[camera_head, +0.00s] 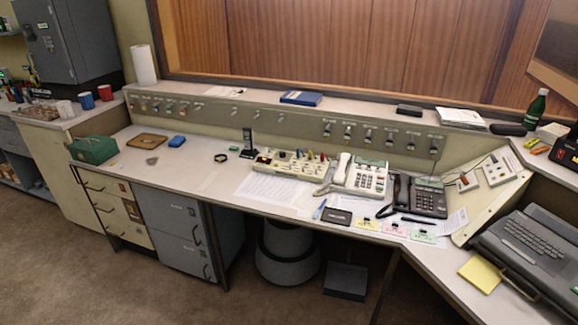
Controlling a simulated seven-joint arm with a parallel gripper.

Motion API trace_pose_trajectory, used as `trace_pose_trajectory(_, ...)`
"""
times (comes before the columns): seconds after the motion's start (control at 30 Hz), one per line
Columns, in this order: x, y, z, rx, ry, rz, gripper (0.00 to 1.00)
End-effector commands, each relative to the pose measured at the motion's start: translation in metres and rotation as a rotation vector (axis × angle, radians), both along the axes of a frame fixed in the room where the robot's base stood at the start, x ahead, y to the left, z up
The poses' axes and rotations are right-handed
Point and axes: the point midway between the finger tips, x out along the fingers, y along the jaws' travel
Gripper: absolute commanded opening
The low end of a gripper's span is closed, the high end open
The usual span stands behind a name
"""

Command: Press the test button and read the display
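My gripper is not in view. I cannot tell which control is the test button, as labels are too small to read. A beige control box (290,162) with several knobs, switches and coloured buttons sits mid-desk. Right of it stands a white desk phone (366,178) with a handset and a small greenish screen. Beside that is a black desk phone (419,196) with a small screen. A black device (566,149) with red marks stands at the far right. Which screen is the task's display is unclear, and no reading is legible.
The sloped back panel carries a row of switches (383,135). A dark typewriter-like machine (530,245) fills the right desk. Papers (272,187) and coloured cards lie along the front edge. A green box (93,149) stands left. The left-middle desktop (190,165) is mostly clear.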

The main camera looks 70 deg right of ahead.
Motion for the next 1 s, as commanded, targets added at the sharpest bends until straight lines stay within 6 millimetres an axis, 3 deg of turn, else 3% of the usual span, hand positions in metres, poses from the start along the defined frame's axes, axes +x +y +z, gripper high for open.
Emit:
trace_pose_trajectory(0.17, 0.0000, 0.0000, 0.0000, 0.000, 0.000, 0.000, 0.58)
trace_pose_trajectory(0.77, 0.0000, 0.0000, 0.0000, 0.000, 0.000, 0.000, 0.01)
trace_pose_trajectory(1.0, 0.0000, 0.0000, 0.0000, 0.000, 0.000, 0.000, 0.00)
